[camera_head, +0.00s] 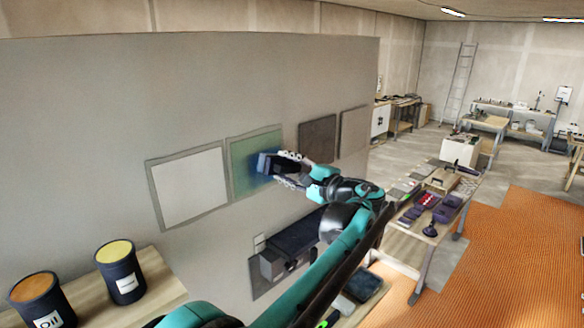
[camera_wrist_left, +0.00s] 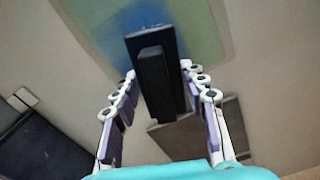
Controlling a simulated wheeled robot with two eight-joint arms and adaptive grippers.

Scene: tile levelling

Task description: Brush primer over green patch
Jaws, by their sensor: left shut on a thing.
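The green patch (camera_head: 243,165) is a framed square on the grey wall panel, between a white patch and a dark one. My left gripper (camera_head: 289,168) is at its right side, shut on a dark block-shaped brush (camera_head: 266,163). In the left wrist view the brush (camera_wrist_left: 152,75) sits between the fingers, with its head over or against the green patch (camera_wrist_left: 205,38). I cannot tell whether it touches. A blue primer area (camera_wrist_left: 125,14) shows on the patch around the brush head. My right gripper is not in view.
A white patch (camera_head: 189,186) is left of the green one; a dark brown patch (camera_head: 317,139) and a grey patch (camera_head: 354,130) are right. Two dark pots (camera_head: 122,280) (camera_head: 38,303) stand on a wooden surface at lower left. A table with tools (camera_head: 437,213) stands at right.

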